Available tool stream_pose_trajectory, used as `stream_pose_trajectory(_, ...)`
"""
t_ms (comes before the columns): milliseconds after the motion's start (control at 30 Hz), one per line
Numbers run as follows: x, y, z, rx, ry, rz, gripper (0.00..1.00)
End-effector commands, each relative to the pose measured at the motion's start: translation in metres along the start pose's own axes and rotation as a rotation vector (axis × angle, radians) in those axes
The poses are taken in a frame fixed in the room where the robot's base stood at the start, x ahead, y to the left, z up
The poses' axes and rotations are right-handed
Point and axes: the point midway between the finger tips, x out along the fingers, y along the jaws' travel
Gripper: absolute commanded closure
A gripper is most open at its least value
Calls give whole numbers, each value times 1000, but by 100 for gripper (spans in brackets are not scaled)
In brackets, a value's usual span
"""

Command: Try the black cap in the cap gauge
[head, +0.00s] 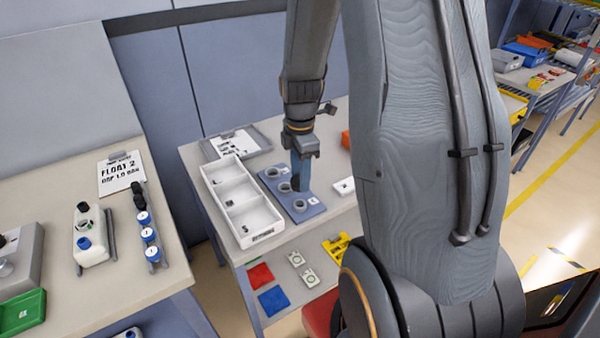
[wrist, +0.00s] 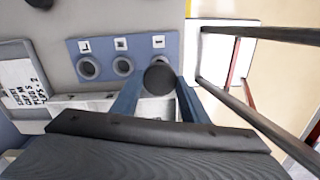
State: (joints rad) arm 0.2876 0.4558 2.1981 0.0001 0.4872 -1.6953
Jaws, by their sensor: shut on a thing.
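A black cap (wrist: 160,77) is held between the blue fingers of my gripper (wrist: 157,98) in the wrist view. The cap gauge is a blue plate (wrist: 104,47) with labelled round sockets in a row. Two sockets show in the wrist view, at left (wrist: 88,68) and middle (wrist: 122,65); the cap covers the right one from this angle. In the head view my gripper (head: 300,186) points down over the gauge (head: 314,211). I cannot tell whether the cap touches the gauge.
A white compartment tray (head: 206,176) stands left of the gauge, with a clipboard (head: 210,149) behind. A small white labelled block (head: 344,186) lies to the right.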

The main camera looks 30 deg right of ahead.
Motion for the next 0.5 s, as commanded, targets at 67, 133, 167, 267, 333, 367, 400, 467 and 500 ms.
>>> stream_pose_trajectory(67,9,0,0,-1,0,-2,81)
stream_pose_trajectory(133,15,0,0,-1,0,-2,81)
stream_pose_trajectory(167,18,0,0,-1,0,-1,81)
stream_pose_trajectory(267,27,0,0,-1,0,-2,81)
stream_pose_trajectory(333,33,0,0,-1,0,-2,81)
stream_pose_trajectory(367,36,0,0,-1,0,-2,81)
stream_pose_trajectory(400,39,0,0,-1,0,-1,81)
stream_pose_trajectory(467,43,0,0,-1,0,-1,81)
stream_pose_trajectory(500,45,0,0,-1,0,-1,81)
